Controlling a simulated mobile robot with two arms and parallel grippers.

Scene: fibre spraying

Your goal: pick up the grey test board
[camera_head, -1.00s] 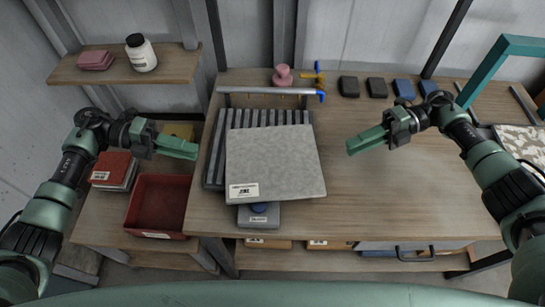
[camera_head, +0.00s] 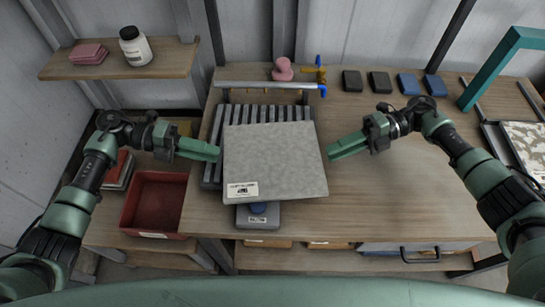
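The grey test board (camera_head: 276,160) is a flat, square, speckled slab with a white label at its lower left corner. It lies over a dark ribbed rack (camera_head: 213,172) on the wooden table, and its near edge reaches over a small grey device (camera_head: 245,218). My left gripper (camera_head: 216,151) is just left of the board, pointing at its left edge. My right gripper (camera_head: 331,150) is just right of the board, pointing at its right edge. The finger gap of both grippers is hard to make out, and I see nothing held.
A metal bar (camera_head: 265,85) with a blue end spans behind the board, near a pink knobbed object (camera_head: 283,70). Several dark and blue blocks stand at the back. A red bin (camera_head: 157,204) is at left. The table (camera_head: 400,195) is clear to the right.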

